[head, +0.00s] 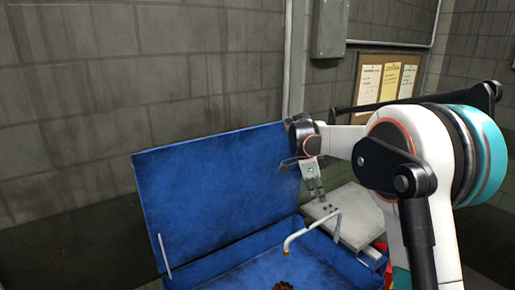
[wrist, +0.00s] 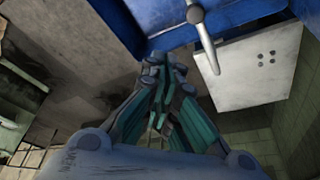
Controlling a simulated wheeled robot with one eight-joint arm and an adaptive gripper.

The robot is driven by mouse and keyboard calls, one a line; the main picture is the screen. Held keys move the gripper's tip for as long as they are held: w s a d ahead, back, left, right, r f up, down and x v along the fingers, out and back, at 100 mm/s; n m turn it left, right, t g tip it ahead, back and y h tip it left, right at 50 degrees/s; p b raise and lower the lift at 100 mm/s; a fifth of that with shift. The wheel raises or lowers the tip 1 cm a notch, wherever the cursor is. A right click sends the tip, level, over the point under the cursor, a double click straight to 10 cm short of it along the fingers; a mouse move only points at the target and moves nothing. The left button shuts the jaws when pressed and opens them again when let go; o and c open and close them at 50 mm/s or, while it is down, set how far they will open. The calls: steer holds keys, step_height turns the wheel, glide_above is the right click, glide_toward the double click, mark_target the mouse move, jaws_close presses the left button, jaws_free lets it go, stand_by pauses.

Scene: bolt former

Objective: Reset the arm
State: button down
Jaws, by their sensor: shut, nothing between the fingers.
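My gripper (head: 317,192) hangs from my white arm at the right of the head view, with its fingers pointing down. It is in front of the raised lid's right edge and above the blue box. In the wrist view my gripper (wrist: 165,62) has its fingers together, with nothing seen between them. The fingertips are close to the blue edge in the picture, but I cannot tell whether they touch it.
A blue box (head: 222,276) stands below with its lid (head: 215,195) raised. A bent metal rod (head: 312,231) crosses its right part. A brown item (head: 284,286) lies inside. A notice board (head: 386,82) hangs behind my arm.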

steer(key=s+a+r+n+t+y+b, duration=0.1)
steer(key=s+n+t+b, duration=0.3)
steer(key=s, duration=0.6)
steer(key=s+a+r+n+y+b, duration=0.1)
steer(key=s+r+n+b, duration=0.1)
steer(key=s+n, duration=0.65)
steer(key=s+a+f+n+t+y+b, duration=0.1)
steer(key=s+f+n, duration=0.3)
steer(key=s, duration=0.4)
steer(key=s+a+f+n+t+b, duration=0.1)
steer(key=s+f+n+t+b, duration=0.2)
steer(key=s+f, duration=0.4)
steer(key=s, duration=0.2)
steer(key=shift+s+a+f+n+y+b, duration=0.15)
steer(key=shift+s+f+n+y+b, duration=0.15)
steer(key=shift+n+y+b, duration=0.1)
